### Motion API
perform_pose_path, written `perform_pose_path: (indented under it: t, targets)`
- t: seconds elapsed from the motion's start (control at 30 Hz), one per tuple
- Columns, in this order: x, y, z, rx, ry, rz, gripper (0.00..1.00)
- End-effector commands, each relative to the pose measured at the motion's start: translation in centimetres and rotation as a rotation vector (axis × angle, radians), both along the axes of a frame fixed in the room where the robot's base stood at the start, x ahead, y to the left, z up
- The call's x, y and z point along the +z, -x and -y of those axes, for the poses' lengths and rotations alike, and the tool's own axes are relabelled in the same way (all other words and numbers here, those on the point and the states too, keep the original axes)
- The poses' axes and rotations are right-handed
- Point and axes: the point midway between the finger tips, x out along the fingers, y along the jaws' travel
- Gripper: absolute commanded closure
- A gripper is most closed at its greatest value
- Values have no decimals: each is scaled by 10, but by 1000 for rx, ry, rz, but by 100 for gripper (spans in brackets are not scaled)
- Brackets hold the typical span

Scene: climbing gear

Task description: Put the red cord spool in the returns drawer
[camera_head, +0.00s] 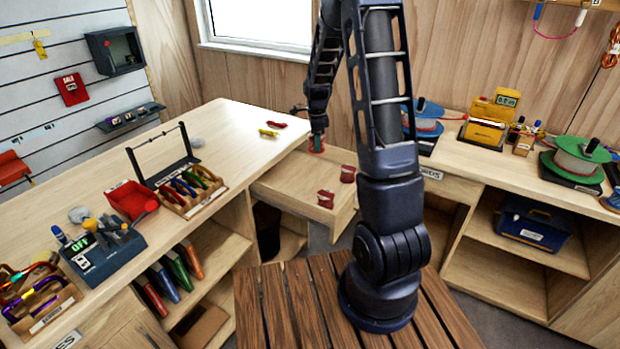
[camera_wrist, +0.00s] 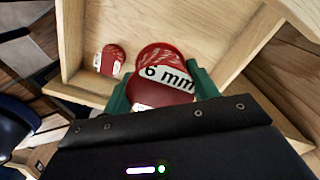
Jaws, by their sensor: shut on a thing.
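My gripper (camera_wrist: 162,90) is shut on a red cord spool (camera_wrist: 165,76) with a white "6 mm" label, held between its green fingers. In the head view, my gripper (camera_head: 317,139) is at the far end of the open wooden drawer (camera_head: 285,185), which carries the spool over its floor. I cannot tell whether the held spool touches the drawer floor. Two other red spools, one nearer (camera_head: 325,199) and one farther right (camera_head: 347,173), lie in the drawer. In the wrist view, a red spool (camera_wrist: 112,61) lies left of the held one.
The drawer's wooden walls (camera_wrist: 72,40) surround the held spool. A right bench carries a green spool (camera_head: 578,158) and a yellow meter (camera_head: 490,120).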

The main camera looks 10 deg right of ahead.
Motion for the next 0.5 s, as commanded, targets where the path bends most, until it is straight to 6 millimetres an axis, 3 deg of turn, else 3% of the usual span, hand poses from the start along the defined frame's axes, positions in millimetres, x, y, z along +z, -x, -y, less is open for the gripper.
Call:
perform_pose_path:
  t: [0.5]
  targets:
    - [-112,0,0,-2,1,-3,66]
